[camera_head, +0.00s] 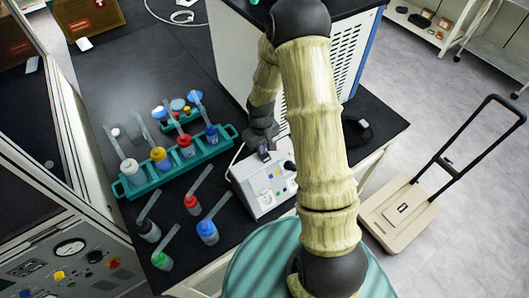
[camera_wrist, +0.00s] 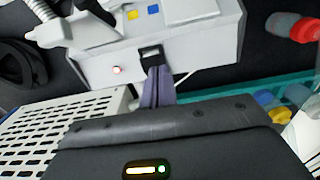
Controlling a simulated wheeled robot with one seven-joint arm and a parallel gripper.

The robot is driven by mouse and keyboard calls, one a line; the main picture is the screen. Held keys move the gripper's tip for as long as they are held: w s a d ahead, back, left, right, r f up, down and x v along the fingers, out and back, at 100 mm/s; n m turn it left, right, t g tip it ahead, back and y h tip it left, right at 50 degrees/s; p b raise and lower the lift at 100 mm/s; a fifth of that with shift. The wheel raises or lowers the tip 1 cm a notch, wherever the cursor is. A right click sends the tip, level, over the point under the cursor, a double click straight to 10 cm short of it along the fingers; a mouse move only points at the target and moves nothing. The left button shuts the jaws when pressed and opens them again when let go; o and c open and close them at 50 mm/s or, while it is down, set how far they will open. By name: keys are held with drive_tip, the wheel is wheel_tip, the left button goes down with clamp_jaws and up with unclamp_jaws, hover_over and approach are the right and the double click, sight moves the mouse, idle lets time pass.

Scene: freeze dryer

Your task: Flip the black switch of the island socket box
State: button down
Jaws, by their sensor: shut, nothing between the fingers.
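The white socket box (camera_head: 266,192) stands on the black bench top, below and left of my arm in the head view. It fills the top middle of the wrist view (camera_wrist: 205,40), with blue and yellow squares on its face. The black switch (camera_wrist: 151,54) is on the box side facing the wrist camera. My gripper (camera_wrist: 159,72) is shut and empty, its fingertips at the lower edge of the switch; contact cannot be told. In the head view my gripper (camera_head: 264,152) is at the box's far edge, and the switch is not clear there.
A teal rack (camera_head: 215,152) with several wash bottles stands left of the box, and loose bottles (camera_head: 207,231) are nearer. A white-and-blue machine (camera_head: 235,50) stands behind. A plug with a grey cord (camera_wrist: 85,32) sits in the box. A trolley (camera_head: 400,212) is right.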

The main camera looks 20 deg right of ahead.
sight(262, 157)
drive_tip(key=shift+r+p, duration=1.55)
drive_tip(key=shift+r, duration=0.75)
drive_tip(key=shift+r, duration=0.1)
drive_tip(key=s+r+m+t+b, duration=0.2)
drive_tip(key=s+r+b, duration=0.3)
drive_tip(key=s+r, duration=0.7)
drive_tip(key=shift+s+r+m+t+b, duration=0.25)
drive_tip(key=shift+s+m, duration=0.55)
drive_tip(key=shift+s, duration=0.4)
